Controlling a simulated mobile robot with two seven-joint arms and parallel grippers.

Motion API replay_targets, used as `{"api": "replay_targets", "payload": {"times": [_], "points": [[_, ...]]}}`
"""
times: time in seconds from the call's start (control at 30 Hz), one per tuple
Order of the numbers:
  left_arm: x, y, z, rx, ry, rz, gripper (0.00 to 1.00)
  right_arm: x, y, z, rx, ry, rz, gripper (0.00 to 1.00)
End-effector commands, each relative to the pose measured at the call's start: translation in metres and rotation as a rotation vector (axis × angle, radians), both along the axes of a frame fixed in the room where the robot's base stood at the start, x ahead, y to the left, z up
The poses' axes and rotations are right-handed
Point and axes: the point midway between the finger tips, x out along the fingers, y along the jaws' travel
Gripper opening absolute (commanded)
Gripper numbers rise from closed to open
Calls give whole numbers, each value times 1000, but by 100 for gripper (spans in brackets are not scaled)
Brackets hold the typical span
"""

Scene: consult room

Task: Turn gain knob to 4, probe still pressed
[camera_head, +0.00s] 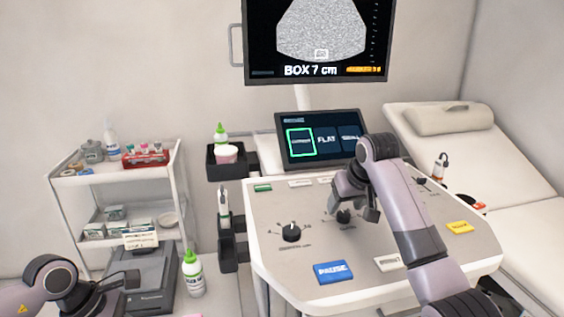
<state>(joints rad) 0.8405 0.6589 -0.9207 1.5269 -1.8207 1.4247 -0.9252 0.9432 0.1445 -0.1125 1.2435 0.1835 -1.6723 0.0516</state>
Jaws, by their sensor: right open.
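The console panel (290,265) carries a black knob (291,233) with a printed scale at its left. A second dark knob (344,216) sits mid-panel, partly covered by my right gripper (356,208). The labels are too small to tell which is the gain knob or its setting. My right gripper is open, pointing down at the middle knob; I cannot tell whether it touches. My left gripper (118,283) is low at the left, its jaws unclear. A white probe-like handle (224,200) stands in the left-side holder. No probe shows in my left gripper.
The monitor (320,40) shows grey speckle and "BOX 7 cm". A touchscreen (320,140) stands behind the panel. A blue PAUSE button (333,272) and yellow button (459,227) lie near the front. A cart (115,180) stands left, a green-capped bottle (194,275) below, an examination bed (480,165) right.

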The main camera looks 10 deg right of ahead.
Motion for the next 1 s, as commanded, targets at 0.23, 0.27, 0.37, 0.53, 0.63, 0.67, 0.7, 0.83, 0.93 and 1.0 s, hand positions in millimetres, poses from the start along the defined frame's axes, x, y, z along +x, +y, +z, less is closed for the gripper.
{"api": "replay_targets", "payload": {"times": [0.23, 0.27, 0.37, 0.53, 0.63, 0.67, 0.7, 0.83, 0.93, 1.0], "points": [[-3, 1, -7, 9, 13, -1, 0, 0, 0, -3, 1, 1, -3, 59], [-3, 1, -7, 9, 13, -1, 0, 0, 0, -4, 1, 2, -3, 59], [-3, 1, -7, 9, 13, -1, 0, 0, 0, -8, 0, 2, -4, 59], [-3, 1, -7, 9, 13, -1, 0, 0, 0, -16, 0, 2, -4, 59], [-3, 1, -7, 9, 13, -1, 0, 0, 0, -21, 0, 2, -4, 59], [-3, 1, -7, 9, 13, -1, 0, 0, 0, -22, 0, 2, -4, 59], [-3, 1, -7, 9, 13, -1, 0, 0, 0, -23, 0, 2, -4, 59], [-3, 1, -7, 9, 13, -1, 0, 0, 1, -23, 0, 1, -4, 59], [-3, 1, -7, 9, 13, -1, 0, 0, 1, -23, 0, 1, -4, 56], [-3, 1, -7, 9, 14, -1, 0, 0, 1, -23, 0, 1, -4, 33]]}}
